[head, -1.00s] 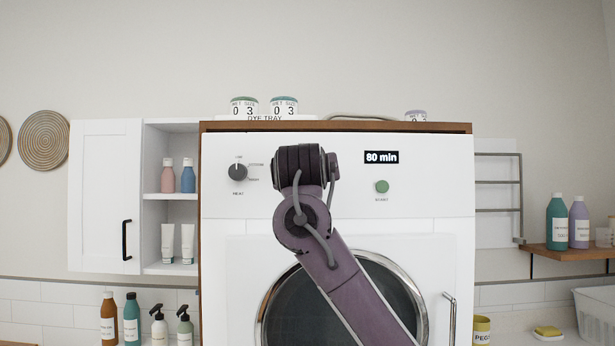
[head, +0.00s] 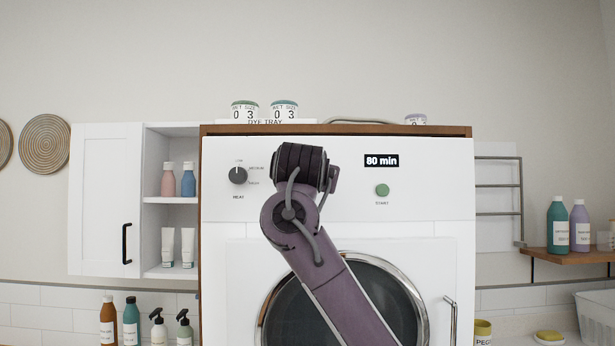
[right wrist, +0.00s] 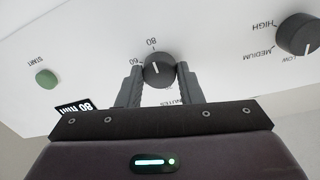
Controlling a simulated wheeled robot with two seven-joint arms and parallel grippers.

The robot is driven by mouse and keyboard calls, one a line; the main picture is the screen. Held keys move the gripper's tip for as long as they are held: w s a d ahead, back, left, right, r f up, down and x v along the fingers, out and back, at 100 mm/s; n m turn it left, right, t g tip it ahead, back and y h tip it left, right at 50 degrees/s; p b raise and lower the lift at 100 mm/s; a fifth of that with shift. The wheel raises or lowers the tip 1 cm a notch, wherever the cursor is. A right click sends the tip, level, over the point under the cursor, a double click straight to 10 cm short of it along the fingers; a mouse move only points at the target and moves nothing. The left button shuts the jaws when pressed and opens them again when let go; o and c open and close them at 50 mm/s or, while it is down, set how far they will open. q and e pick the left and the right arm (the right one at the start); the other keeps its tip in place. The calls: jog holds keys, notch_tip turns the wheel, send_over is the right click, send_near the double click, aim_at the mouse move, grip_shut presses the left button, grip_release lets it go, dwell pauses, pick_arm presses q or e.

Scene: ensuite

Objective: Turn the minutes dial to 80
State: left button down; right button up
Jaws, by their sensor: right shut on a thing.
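The minutes dial (right wrist: 158,70) is a dark round knob on the white front panel, seen upside down in the right wrist view. Its white pointer line is turned roughly toward the 80 mark. The 60 mark sits beside it. My right gripper (right wrist: 159,75) is shut on the dial, one finger on each side. The display (head: 381,160) reads 80 min in the head view. There my right arm hides the dial and the gripper fingers. My left gripper is not in view.
The heat dial (head: 238,175) is left of my arm and the green start button (head: 382,190) is right of it. The round door (head: 372,290) lies below, partly behind my arm. Jars stand on top of the machine.

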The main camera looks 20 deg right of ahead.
jog(key=shift+w+f, duration=0.1)
jog(key=shift+f, duration=0.15)
jog(key=o, duration=0.9)
jog(key=shift+o, duration=0.4)
jog(key=shift+r, duration=0.15)
jog(key=shift+s, duration=0.2)
jog(key=b+v, duration=0.4)
jog(key=v, duration=0.3)
jog(key=shift+s+a, duration=0.15)
jog(key=shift+s, duration=0.1)
